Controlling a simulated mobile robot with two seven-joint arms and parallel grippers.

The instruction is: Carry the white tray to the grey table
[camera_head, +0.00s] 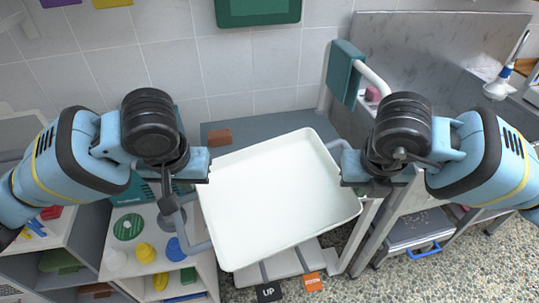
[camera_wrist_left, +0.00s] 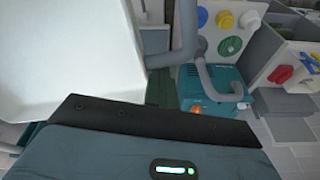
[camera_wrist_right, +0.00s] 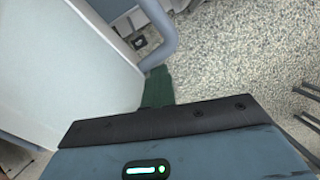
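The white tray (camera_head: 278,195) is empty and hangs between my two grippers, turned askew in the head view, with a grey-blue tubular handle on each side. My left gripper (camera_head: 192,168) is at its left handle (camera_wrist_left: 183,47). Its green finger (camera_wrist_left: 160,88) meets the handle, and it looks shut on it. My right gripper (camera_head: 357,170) looks shut on the right handle (camera_wrist_right: 162,32); its green finger (camera_wrist_right: 157,88) covers the handle's end. A grey tabletop (camera_head: 258,126) shows behind the tray against the tiled wall. The tray hides part of it.
A brown block (camera_head: 219,137) lies on the grey tabletop. At left, a white shelf (camera_head: 145,218) carries coloured round items. At right stand a steel basin (camera_head: 430,60) and a frame with a teal towel (camera_head: 343,73). Black and orange tags (camera_head: 313,282) show below the tray.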

